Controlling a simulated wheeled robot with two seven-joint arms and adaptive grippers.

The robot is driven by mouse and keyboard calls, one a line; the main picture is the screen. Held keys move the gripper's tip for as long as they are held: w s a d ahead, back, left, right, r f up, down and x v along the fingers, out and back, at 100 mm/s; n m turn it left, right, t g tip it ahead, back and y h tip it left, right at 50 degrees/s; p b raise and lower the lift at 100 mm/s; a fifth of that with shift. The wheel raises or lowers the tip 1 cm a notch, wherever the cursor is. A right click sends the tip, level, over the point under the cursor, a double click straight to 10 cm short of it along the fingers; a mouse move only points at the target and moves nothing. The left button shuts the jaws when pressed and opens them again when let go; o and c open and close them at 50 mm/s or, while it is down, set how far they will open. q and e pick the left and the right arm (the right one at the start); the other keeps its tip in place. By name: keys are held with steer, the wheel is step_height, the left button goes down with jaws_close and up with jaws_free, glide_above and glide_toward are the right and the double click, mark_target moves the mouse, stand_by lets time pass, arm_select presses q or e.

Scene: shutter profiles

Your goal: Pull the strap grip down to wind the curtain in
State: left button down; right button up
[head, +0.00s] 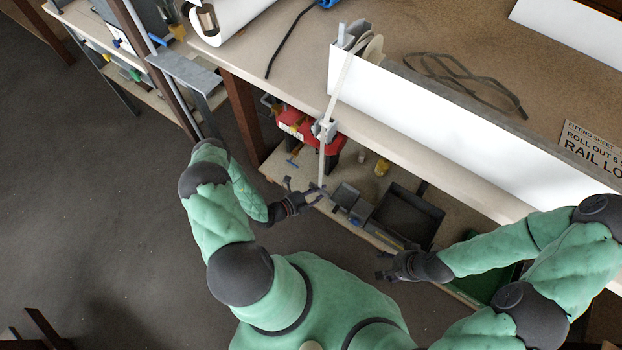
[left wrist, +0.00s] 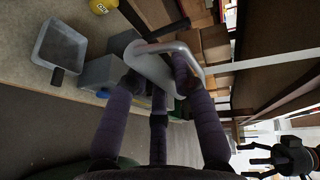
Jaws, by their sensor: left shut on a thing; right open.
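The white strap (head: 321,165) runs from a disc (head: 373,48) at the left end of a long white housing (head: 430,115), through a grey guide (head: 324,130) at the bench edge, and down to my left gripper. My left gripper (head: 314,193) is shut on the strap grip at the strap's lower end. In the left wrist view the strap grip (left wrist: 150,62) is a pale piece with a grey loop handle, and my dark fingers (left wrist: 160,90) close around it and partly hide it. My right gripper (head: 385,272) is open and empty, lower right; it also shows in the left wrist view (left wrist: 280,160).
The bench top (head: 480,60) holds a coiled dark cord (head: 460,80) and a fitting sheet (head: 590,148). On the lower shelf are a red toolbox (head: 298,128) and a black tray (head: 408,215). The floor at left (head: 90,200) is clear.

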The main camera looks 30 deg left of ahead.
arm_select(q)
step_height(320, 180, down, 15)
steer(key=b, duration=0.2)
arm_select(e)
steer(key=shift+x, duration=1.7)
arm_select(q)
steer(key=shift+s, duration=0.1)
arm_select(e)
steer(key=shift+s+d, duration=0.15)
steer(key=shift+d, duration=0.05)
arm_select(q)
steer(key=c, duration=1.3)
jaws_free()
steer(key=shift+f, duration=0.15)
steer(key=shift+o, duration=0.2)
arm_select(e)
steer(key=shift+f, duration=0.1)
arm_select(q)
steer(key=shift+a, duration=0.1)
steer(key=v, duration=1.2)
